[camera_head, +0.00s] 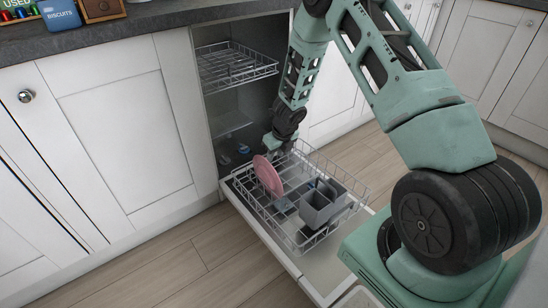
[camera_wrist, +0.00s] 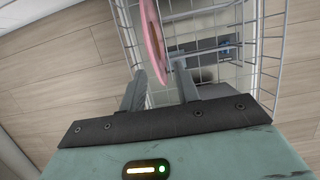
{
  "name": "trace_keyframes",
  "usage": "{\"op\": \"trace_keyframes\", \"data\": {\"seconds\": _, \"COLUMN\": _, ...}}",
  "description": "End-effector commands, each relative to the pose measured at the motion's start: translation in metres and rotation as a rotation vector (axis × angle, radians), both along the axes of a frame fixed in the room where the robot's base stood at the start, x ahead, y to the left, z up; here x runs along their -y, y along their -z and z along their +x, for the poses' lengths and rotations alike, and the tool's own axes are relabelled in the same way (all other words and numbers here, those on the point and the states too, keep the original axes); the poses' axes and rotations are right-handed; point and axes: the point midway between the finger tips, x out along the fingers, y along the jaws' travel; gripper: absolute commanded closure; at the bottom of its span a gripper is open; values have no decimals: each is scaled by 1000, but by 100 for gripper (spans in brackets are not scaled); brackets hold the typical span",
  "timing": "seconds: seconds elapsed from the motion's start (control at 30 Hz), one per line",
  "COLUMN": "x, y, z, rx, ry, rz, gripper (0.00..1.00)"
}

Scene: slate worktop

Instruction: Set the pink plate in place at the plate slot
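The pink plate (camera_head: 267,176) stands on edge, leaning slightly, at the left part of the pulled-out lower dishwasher rack (camera_head: 335,226). In the wrist view the plate (camera_wrist: 153,38) shows nearly edge-on. My gripper (camera_wrist: 159,72) has its two fingers apart, one on each side of the plate's near rim. A gap shows on the left side; the right finger is close to the plate, and I cannot tell if they touch. In the head view my wrist is at the plate's far side and the fingertips are hidden. The wires of the plate slot under the plate cannot be made out.
A grey cutlery basket (camera_head: 318,207) stands in the rack right of the plate. The rack is over the open dishwasher door (camera_head: 318,275). An upper rack (camera_head: 235,66) sits inside. A blue biscuits tin (camera_head: 60,14) is on the worktop (camera_head: 150,20).

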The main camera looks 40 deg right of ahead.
Motion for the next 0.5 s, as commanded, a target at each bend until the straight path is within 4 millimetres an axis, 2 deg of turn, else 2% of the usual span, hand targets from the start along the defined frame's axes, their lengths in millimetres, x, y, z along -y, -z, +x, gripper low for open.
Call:
{"op": "trace_keyframes", "data": {"seconds": 0.03, "x": 0, "y": -18, "z": -3, "rx": 3, "ry": -1, "rz": 0, "gripper": 68}}
{"op": "trace_keyframes", "data": {"seconds": 0.2, "x": 0, "y": -58, "z": -15, "rx": 2, "ry": -2, "rz": -1, "gripper": 68}}
{"op": "trace_keyframes", "data": {"seconds": 0.4, "x": 0, "y": -99, "z": -28, "rx": 2, "ry": -1, "rz": 0, "gripper": 68}}
{"op": "trace_keyframes", "data": {"seconds": 0.5, "x": 0, "y": -112, "z": -33, "rx": 1, "ry": -1, "rz": 1, "gripper": 68}}
